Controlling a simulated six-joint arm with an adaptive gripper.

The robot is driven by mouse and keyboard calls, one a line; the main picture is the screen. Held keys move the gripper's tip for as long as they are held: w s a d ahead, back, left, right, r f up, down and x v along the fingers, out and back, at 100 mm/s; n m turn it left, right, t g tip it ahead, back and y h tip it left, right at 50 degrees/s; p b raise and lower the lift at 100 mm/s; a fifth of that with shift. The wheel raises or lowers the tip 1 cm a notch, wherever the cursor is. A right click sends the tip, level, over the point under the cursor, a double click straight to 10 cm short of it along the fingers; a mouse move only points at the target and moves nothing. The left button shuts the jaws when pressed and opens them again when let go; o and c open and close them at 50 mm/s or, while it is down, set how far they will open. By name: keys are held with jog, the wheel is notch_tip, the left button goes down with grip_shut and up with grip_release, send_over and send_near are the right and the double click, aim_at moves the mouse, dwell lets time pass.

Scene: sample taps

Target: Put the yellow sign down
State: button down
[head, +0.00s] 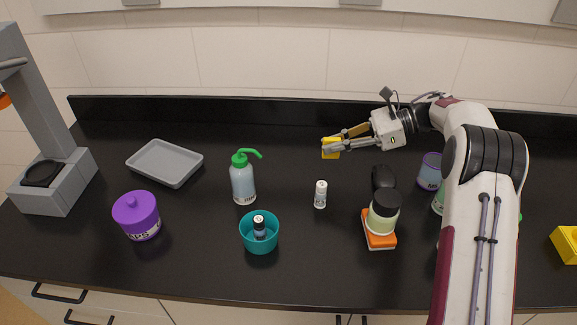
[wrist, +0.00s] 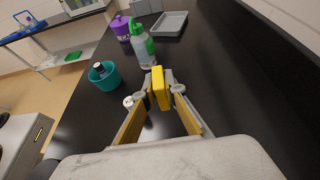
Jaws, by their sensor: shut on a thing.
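The yellow sign (head: 331,148) is a small yellow block-like piece held between the fingertips of my gripper (head: 336,146). In the wrist view the yellow sign (wrist: 160,88) stands upright between the two fingers of my gripper (wrist: 161,93). My gripper is shut on it, over the back middle of the black counter (head: 290,165). I cannot tell whether the sign touches the counter. The sign's face is not visible.
A small white vial (head: 320,194) stands in front of my gripper. A green-topped wash bottle (head: 243,183), a teal bowl (head: 260,238), a grey tray (head: 165,162) and a purple jar (head: 136,216) lie to the left. A dark-lidded jar (head: 382,214) stands front right.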

jog(key=w+a, duration=0.2)
jog(key=a, duration=1.4)
jog(key=shift+w+m+t, duration=0.15)
jog(key=shift+m+t, duration=0.15)
jog(key=shift+t, duration=0.1)
jog(key=shift+f, duration=3.05)
jog(key=shift+f, duration=1.85)
jog(key=shift+f, duration=0.1)
